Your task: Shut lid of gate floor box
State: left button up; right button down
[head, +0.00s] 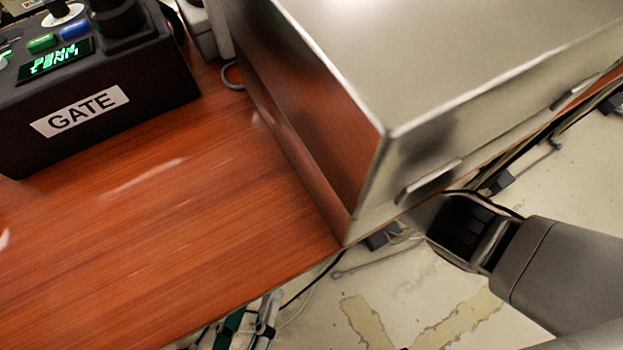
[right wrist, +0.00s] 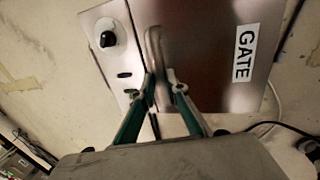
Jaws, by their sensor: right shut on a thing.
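The gate floor box (right wrist: 107,55) shows in the right wrist view as a metal unit with a silver strip and a darker, shiny panel, the lid (right wrist: 205,40), bearing a white GATE label (right wrist: 245,53). A bar-like handle (right wrist: 154,45) runs along the lid's edge beside the strip. My right gripper (right wrist: 163,85) is shut on this handle, its green fingers either side of its near end. I cannot tell the lid's exact angle. My left gripper is out of view.
A black console (head: 95,125) labelled GATE and a large metal case (head: 440,55) stand on the wooden table (head: 180,240). A black knob (right wrist: 107,39) sits on the box's silver strip. Cables (right wrist: 270,125) lie on the worn floor nearby.

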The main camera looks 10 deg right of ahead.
jog(key=shift+w+a+r, duration=0.2)
jog(key=shift+a, duration=0.05)
jog(key=c, duration=2)
grip_release()
jog(key=shift+c, duration=0.2)
jog(key=shift+o, duration=0.4)
jog(key=shift+s+f, duration=0.1)
jog(key=shift+f, duration=0.05)
jog(key=shift+s+d, duration=0.1)
jog(key=shift+d, duration=0.05)
jog(key=v, duration=1.1)
jog(key=shift+r, duration=0.45)
jog(key=shift+s, duration=0.1)
